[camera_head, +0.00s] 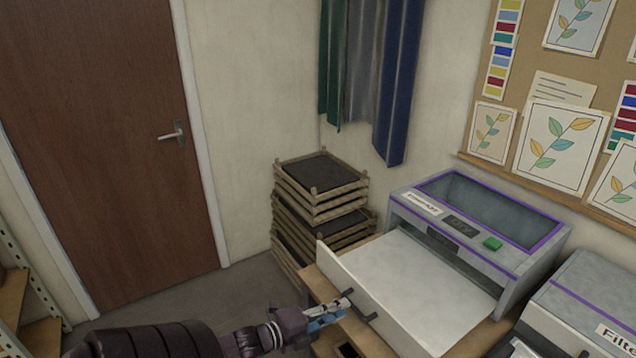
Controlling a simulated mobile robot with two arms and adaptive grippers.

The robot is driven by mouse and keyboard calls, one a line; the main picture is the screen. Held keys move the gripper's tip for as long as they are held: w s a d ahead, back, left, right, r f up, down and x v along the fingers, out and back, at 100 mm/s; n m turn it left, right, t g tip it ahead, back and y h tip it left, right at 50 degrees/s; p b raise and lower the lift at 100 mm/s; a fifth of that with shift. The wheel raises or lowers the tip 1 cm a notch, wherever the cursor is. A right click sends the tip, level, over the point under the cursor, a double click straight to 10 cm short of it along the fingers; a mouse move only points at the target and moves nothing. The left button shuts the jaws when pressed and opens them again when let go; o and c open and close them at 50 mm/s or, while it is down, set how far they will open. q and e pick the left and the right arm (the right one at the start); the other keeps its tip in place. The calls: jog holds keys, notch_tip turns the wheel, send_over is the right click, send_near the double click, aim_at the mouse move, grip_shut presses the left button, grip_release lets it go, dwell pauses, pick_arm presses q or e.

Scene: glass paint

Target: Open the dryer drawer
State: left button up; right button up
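The dryer (548,236) is a grey box with purple trim, a dark window and a green button, standing on a wooden bench. Its drawer (425,287) extends well out of the front, showing a flat pale inside. The drawer's front panel (343,284) faces lower left and carries a dark bar handle (368,317). My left gripper (342,309) comes in from the lower left, its tips right at the handle. I cannot tell whether the fingers are closed around the handle or just beside it. My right gripper is out of view.
A second grey machine with a "Filter" label (612,335) stands close at the lower right. Stacked wooden frames (320,190) stand behind the drawer by the wall. Cloths (395,85) hang above. A brown door (95,140) and open floor lie left.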

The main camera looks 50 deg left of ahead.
pick_arm(q)
jog(key=v, duration=0.7)
jog(key=shift+s, duration=0.35)
jog(key=shift+a+r, duration=0.1)
